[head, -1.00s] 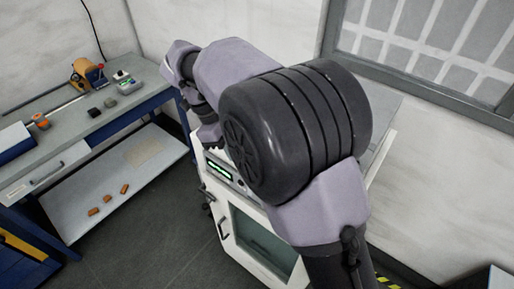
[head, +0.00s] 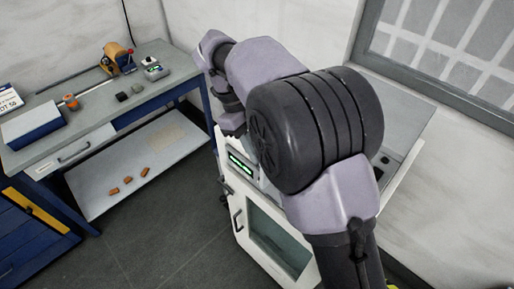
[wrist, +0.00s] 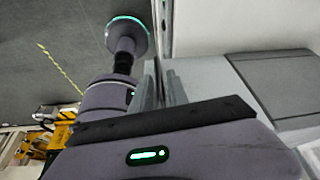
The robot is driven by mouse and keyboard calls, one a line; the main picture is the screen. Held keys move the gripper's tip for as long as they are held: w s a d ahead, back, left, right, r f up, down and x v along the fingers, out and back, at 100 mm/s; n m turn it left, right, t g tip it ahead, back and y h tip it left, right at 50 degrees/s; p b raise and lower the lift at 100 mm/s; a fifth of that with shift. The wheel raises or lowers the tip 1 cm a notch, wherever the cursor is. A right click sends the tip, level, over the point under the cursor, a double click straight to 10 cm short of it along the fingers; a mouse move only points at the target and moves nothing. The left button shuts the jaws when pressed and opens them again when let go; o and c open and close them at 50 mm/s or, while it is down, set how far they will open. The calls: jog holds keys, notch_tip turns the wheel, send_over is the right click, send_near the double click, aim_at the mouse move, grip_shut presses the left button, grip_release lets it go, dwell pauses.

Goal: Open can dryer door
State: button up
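The can dryer is a white cabinet with a green-lit display (head: 240,163) on its front. Its door (head: 238,238) has a white frame, a dark glass window and a dark handle (head: 237,220) on the left side. The door looks shut. My arm reaches over the cabinet and covers much of its top. In the head view my gripper's fingers cannot be made out. In the wrist view my gripper (wrist: 162,85) has its two grey fingers close together at the middle of its dark rail, with nothing seen between them. It is not on the handle.
A blue-framed workbench (head: 150,95) stands to the left, with a blue box (head: 33,125) and small tools on top. Several orange-brown pieces (head: 128,181) lie on its lower shelf. The dark floor (head: 165,235) before the dryer is clear. A window (head: 450,60) is behind.

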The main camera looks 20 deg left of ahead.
jog(key=shift+o, duration=0.4)
jog(key=shift+r, duration=0.1)
jog(key=p+v, duration=1.1)
jog(key=v, duration=0.6)
jog(key=shift+r, duration=0.2)
